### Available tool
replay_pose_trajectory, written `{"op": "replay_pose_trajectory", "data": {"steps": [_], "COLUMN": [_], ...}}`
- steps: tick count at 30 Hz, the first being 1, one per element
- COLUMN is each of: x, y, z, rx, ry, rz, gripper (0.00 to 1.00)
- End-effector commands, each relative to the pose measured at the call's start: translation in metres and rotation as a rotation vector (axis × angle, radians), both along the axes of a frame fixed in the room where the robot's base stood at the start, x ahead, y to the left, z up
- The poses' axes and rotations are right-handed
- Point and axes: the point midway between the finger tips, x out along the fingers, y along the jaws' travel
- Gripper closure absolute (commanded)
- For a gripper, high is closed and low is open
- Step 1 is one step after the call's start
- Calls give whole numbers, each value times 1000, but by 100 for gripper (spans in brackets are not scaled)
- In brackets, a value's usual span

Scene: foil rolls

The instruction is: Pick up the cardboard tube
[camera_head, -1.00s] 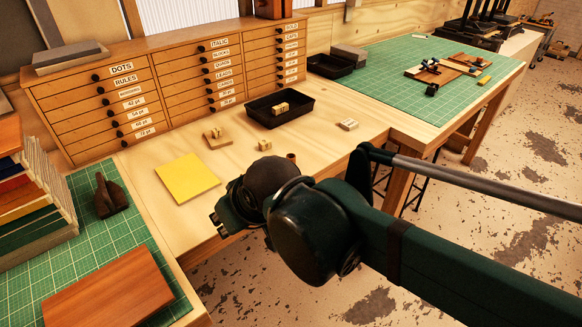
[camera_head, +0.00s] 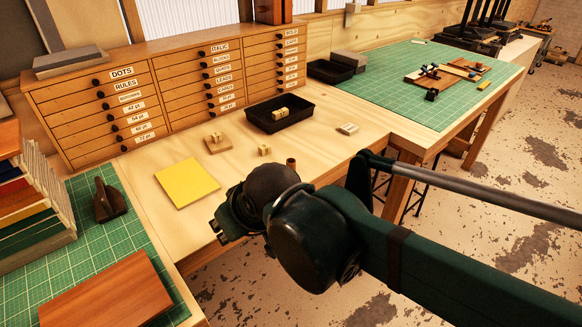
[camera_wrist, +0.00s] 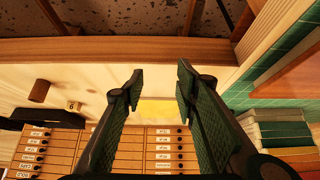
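The cardboard tube (camera_head: 291,163) is a small brown cylinder near the front edge of the wooden bench, just behind my arm in the head view. In the wrist view the tube (camera_wrist: 39,91) is at the far left, well to the side of the fingers. My gripper (camera_wrist: 160,75) is open, with a clear gap between its dark green padded fingers and nothing in it. In the head view my gripper (camera_head: 222,228) is near the bench's front edge, left of the tube and apart from it; its fingertips are hard to make out there.
A yellow sheet (camera_head: 187,183), small wooden blocks (camera_head: 264,150) and a black tray (camera_head: 281,122) lie on the bench. Drawers (camera_head: 125,112) stand along the back. A green mat with a brown board (camera_head: 105,292) is at left.

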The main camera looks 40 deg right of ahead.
Motion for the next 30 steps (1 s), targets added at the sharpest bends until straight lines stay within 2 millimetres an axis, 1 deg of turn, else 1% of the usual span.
{"op": "replay_pose_trajectory", "data": {"steps": [1, 3, 13, 17, 23, 30], "x": [0, 0, 0, 3, 12, 30], "y": [0, 0, 0, -3, -13, -36], "z": [0, 0, 1, 4, 15, 34], "rx": [0, 0, -1, -14, -65, -160], "ry": [0, 0, 1, 8, 39, 105], "rz": [0, 0, 2, 12, 63, 173], "gripper": [70, 64, 64, 64, 64, 64]}}
